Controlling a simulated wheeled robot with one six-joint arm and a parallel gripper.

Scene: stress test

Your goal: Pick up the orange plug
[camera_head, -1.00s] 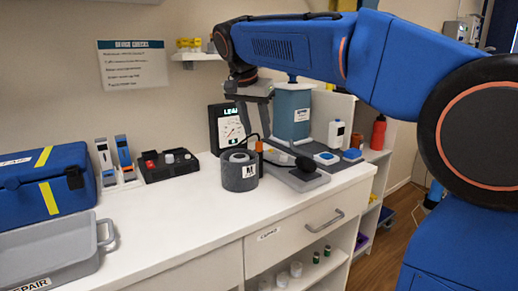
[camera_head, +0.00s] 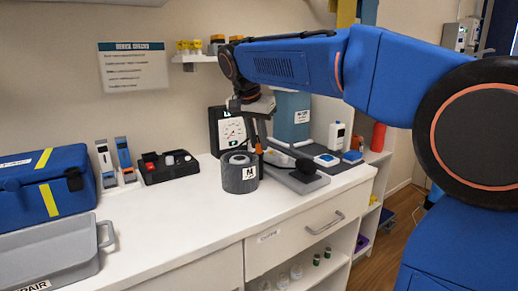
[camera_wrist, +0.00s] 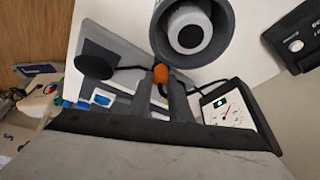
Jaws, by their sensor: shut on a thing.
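The orange plug (camera_wrist: 160,74) is upright between my gripper's fingertips (camera_wrist: 160,85) in the wrist view. A dark cable runs from near it. In the head view the plug (camera_head: 259,149) shows as a small orange piece just right of the grey round canister (camera_head: 239,180). My gripper (camera_head: 262,138) reaches down onto it from above, and its fingers are shut on it. The fingers hide part of the plug, and I cannot tell whether it is clear of the surface beneath.
The grey canister with a white label stands close beside the plug.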

